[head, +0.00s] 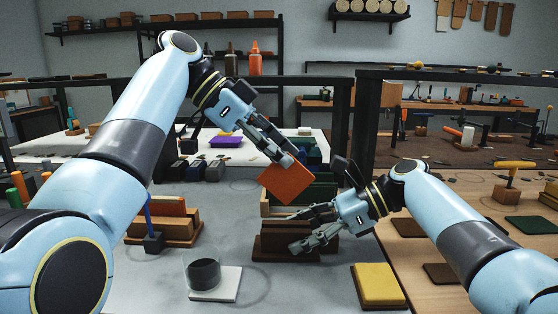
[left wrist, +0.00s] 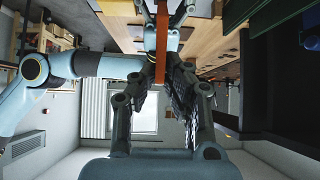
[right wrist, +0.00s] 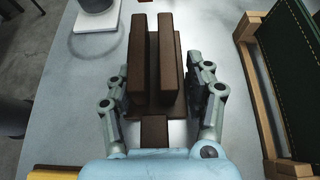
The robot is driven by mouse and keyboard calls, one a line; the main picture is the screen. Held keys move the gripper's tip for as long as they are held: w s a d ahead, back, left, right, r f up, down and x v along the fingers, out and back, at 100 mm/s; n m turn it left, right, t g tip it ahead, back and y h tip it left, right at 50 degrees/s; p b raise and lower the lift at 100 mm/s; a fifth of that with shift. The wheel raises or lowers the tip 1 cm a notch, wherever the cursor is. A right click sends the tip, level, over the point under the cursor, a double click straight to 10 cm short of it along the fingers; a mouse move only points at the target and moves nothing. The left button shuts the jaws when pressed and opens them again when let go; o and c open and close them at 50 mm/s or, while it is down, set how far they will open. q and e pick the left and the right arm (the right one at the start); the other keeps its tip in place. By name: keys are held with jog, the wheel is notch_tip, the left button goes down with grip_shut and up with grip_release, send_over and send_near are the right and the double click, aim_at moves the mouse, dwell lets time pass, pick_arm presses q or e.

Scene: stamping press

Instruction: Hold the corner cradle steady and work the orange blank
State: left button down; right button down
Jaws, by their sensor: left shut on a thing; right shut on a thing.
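The orange blank (head: 287,186) is a flat square plate, tilted corner-down in the air above the bench. My left gripper (head: 284,158) is shut on its upper edge. In the left wrist view the blank (left wrist: 161,60) shows edge-on between the fingers. The corner cradle (head: 275,252) is dark brown and stands on the grey bench, below the blank. In the right wrist view the cradle (right wrist: 143,60) shows two upright walls with a slot between them. My right gripper (head: 298,230) is shut on the cradle, one finger on each side. The blank and cradle appear apart.
A wooden rack with green panels (head: 318,195) stands just behind the cradle. A dark cup (head: 204,272) sits on a white slab (head: 216,294) in front. A yellow block (head: 379,286) lies front right. A brown rack (head: 160,232) with upright plates stands left. Bare bench lies between these.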

jog(key=shift+f, duration=0.1)
jog(key=shift+c, duration=2.1)
grip_release()
jog(key=v, duration=1.2)
